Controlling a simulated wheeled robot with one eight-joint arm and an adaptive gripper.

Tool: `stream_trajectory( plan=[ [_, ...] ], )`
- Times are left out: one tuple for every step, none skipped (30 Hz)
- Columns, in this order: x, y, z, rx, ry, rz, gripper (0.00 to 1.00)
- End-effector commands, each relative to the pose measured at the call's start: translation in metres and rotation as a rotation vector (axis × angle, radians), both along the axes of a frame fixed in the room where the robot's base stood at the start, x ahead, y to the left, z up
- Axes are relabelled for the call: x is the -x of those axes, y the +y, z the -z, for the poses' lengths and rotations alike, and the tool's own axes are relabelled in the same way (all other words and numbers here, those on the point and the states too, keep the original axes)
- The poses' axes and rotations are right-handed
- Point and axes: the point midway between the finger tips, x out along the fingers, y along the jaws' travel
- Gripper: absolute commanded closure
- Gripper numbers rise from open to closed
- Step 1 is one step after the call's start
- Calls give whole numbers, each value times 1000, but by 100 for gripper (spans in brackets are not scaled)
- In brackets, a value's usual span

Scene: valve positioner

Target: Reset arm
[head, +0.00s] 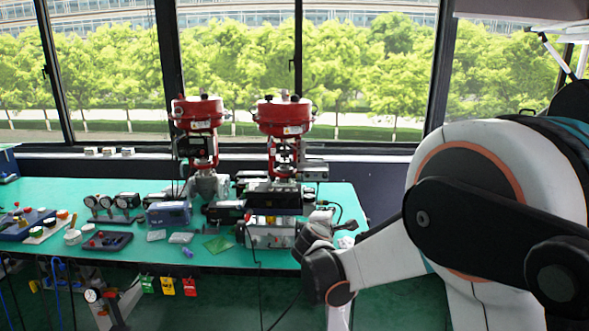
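My arm (385,255) fills the right side of the head view and reaches left, in front of the table's right end. Its dark joint (325,275) is near the table's front edge, and a pale link runs down out of the picture below it. Two red valve actuators (198,112) (284,116) stand upright on the green table (120,252). A grey positioner box (270,232) sits in front of the right one, partly near my arm.
Gauges (112,202), a blue-grey box (168,213) and trays with small parts (107,241) cover the table's left half. Coloured tags (168,286) hang below the front edge. Windows line the back.

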Motion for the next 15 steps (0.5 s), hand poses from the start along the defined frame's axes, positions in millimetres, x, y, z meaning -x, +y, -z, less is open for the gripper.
stream_trajectory(
  plan=[
    [13, -14, -12, -49, 11, 27, 71],
    [20, -21, -17, -82, 18, 45, 71],
    [29, -29, -24, -126, 27, 67, 71],
    [37, -35, -29, -158, 33, 82, 71],
    [44, -41, -33, -191, 39, 100, 71],
    [55, -50, -39, -233, 48, 123, 71],
    [64, -56, -43, -266, 54, 140, 71],
    [72, -61, -46, -298, 60, 156, 71],
    [84, -68, -51, -341, 67, 179, 71],
    [93, -73, -54, -374, 74, 197, 71],
    [102, -78, -57, -404, 80, 214, 71],
    [115, -83, -58, -448, 87, 235, 71],
    [125, -88, -58, -479, 95, 253, 71],
    [135, -92, -59, -511, 102, 270, 71],
    [148, -96, -59, -553, 111, 293, 71]
  ],
)
